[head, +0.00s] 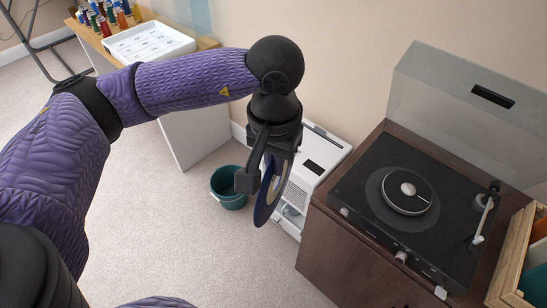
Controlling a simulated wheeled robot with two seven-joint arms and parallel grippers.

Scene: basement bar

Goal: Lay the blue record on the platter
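The blue record (270,196) hangs almost edge-on to my view, upright and clear of the turntable. My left gripper (256,172) is shut on the record near its upper part, and the gripper hides some of its face. The turntable (362,188) sits on a brown wooden cabinet at the right, with its clear lid raised. Its round dark platter (420,205) is bare, with a light hub at the centre. The record is to the left of the turntable in the picture. My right gripper does not show.
The tonearm (484,218) stands at the platter's right. A wooden crate (510,262) is at the right edge. A white appliance (318,160) and a green bucket (224,200) are left of the cabinet. A white tray (150,42) and several bottles stand on a desk behind.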

